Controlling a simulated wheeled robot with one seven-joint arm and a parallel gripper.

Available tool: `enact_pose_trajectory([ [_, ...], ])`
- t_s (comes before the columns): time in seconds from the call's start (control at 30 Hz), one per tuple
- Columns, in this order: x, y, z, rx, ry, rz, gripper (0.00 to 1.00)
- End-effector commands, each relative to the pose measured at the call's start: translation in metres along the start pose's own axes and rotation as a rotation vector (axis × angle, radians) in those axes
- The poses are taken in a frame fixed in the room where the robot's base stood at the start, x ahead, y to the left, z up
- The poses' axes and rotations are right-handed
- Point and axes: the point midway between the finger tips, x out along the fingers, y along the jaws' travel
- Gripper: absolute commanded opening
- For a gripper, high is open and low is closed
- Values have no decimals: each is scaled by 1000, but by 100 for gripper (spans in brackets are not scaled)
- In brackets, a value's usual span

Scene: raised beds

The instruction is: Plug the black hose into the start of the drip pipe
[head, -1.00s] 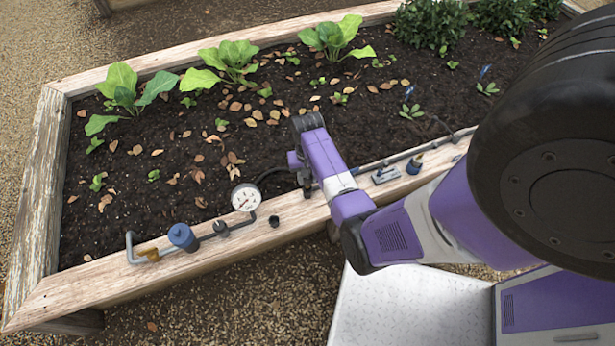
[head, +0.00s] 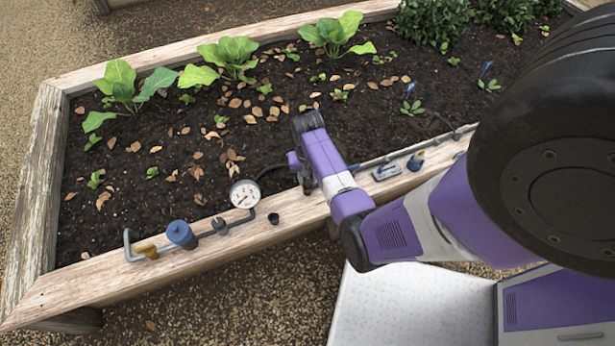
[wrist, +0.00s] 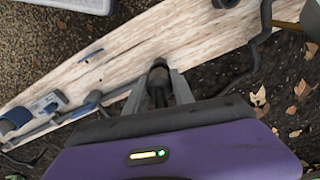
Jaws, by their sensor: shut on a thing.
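The black hose (head: 268,172) curves from near the pressure gauge to my gripper (head: 306,186). In the wrist view it (wrist: 252,62) bends in from the right. My gripper (wrist: 157,92) is shut on its dark end (wrist: 158,82), low over the bed's wooden edge. The grey drip pipe (head: 375,162) runs along the edge to the right of my gripper. In the wrist view its near end (wrist: 95,97) lies left of the fingers. The fingers and gripper body hide part of the gap, so I cannot tell whether hose and pipe touch.
A pressure gauge (head: 244,194), a blue filter (head: 181,235) and grey inlet piping stand left on the wooden rim (head: 100,283). A small dark cup (head: 273,218) sits on the rim. Leafy plants (head: 124,88) grow behind.

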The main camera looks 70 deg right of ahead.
Motion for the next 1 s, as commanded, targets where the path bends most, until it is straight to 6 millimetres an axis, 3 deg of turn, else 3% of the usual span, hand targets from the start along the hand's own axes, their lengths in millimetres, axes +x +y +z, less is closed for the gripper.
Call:
enact_pose_trajectory([
  [0.87, 16, 0, 0, 0, 1, 0, 0],
  [0.9, 16, 0, 0, 0, 1, 0, 36],
  [1.0, 16, 0, 0, 0, 1, 0, 55],
])
